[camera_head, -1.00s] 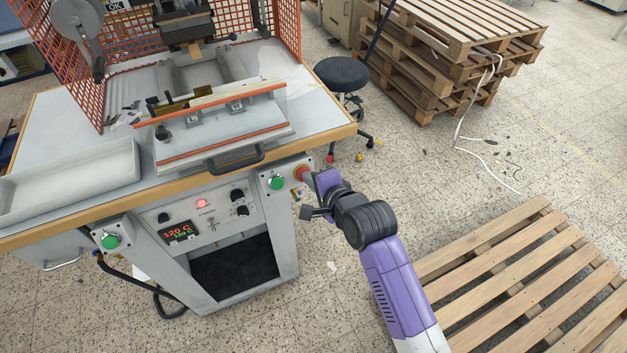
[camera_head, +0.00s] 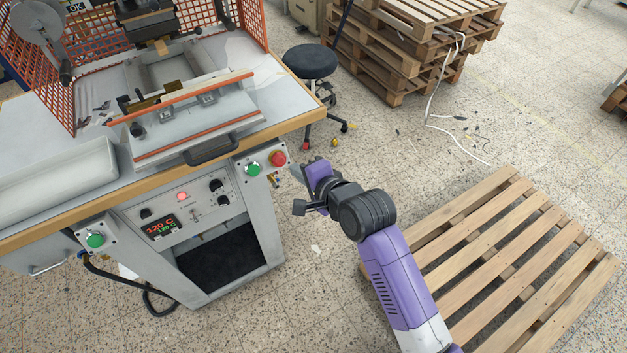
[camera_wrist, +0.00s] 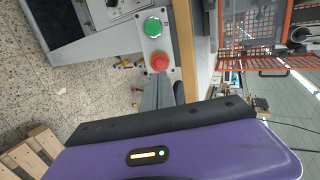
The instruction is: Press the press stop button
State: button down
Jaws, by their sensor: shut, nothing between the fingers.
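The red mushroom-shaped stop button (camera_head: 278,158) sits on a small grey panel at the press's right front corner, to the right of a green button (camera_head: 253,169). In the wrist view the red button (camera_wrist: 160,62) shows just beyond the fingertips, below the green button (camera_wrist: 152,27). My gripper (camera_head: 297,172) is shut and empty, a little to the right of the red button and apart from it in the head view. In the wrist view its dark fingers (camera_wrist: 158,90) point toward the red button. The button's face is fully visible in the head view.
The press table's wooden edge (camera_head: 310,118) runs just above the panel. Another green button (camera_head: 95,240) is on the left panel. A black stool (camera_head: 310,62) stands behind, and a wooden pallet (camera_head: 510,255) lies at the right.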

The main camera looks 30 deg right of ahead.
jog(key=v, duration=0.6)
jog(key=shift+s+b, duration=0.2)
jog(key=shift+b, duration=0.15)
jog(key=shift+d+r, duration=0.1)
jog(key=s+d+r+n+t+h, duration=0.2)
jog(key=s+r+n+t, duration=0.15)
jog(key=r+n, duration=0.3)
jog(key=s+a+f+n, duration=0.1)
jog(key=s+n, duration=0.2)
jog(key=s, duration=0.7)
jog(key=s+a+f+n+b, duration=0.1)
jog(key=s+n, duration=0.3)
jog(key=s, duration=0.6)
jog(key=s+a+f+n+g+y, duration=0.1)
jog(key=s+a+f+n, duration=0.1)
jog(key=s, duration=0.8)
jog(key=shift+f+n+b, duration=0.35)
jog(key=shift+n, duration=0.5)
